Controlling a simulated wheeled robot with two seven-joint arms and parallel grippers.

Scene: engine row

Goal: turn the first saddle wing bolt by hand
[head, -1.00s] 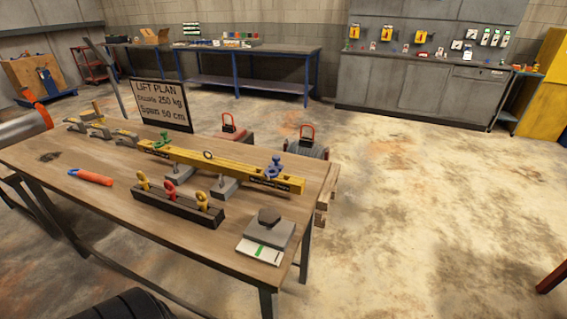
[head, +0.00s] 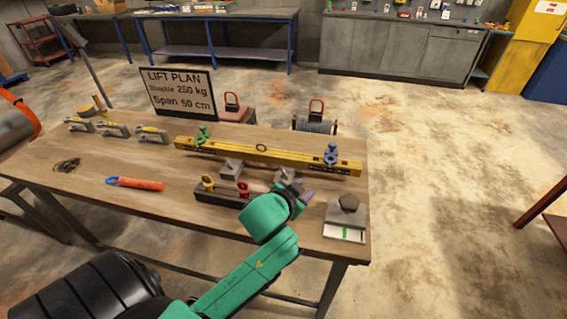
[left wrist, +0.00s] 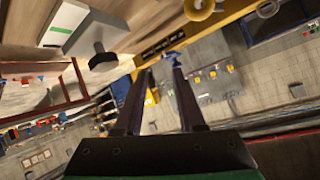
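A yellow lifting beam (head: 270,154) lies across supports on the workbench. A green saddle piece (head: 202,136) sits near its left end and a blue one (head: 331,154) near its right end. Their wing bolts are too small to make out. My left gripper (head: 303,190) is in front of the beam, between the dark eye-bolt rack and the scale, and touches neither saddle visibly. In the left wrist view its two fingers (left wrist: 160,76) are apart with nothing clearly between them. The beam (left wrist: 205,27) and a small blue part (left wrist: 174,57) show beyond them. My right gripper is out of view.
The rack (head: 220,198) holds yellow and red eye bolts; my arm hides its right end. A scale (head: 344,234) with a grey block stands at the bench's right.

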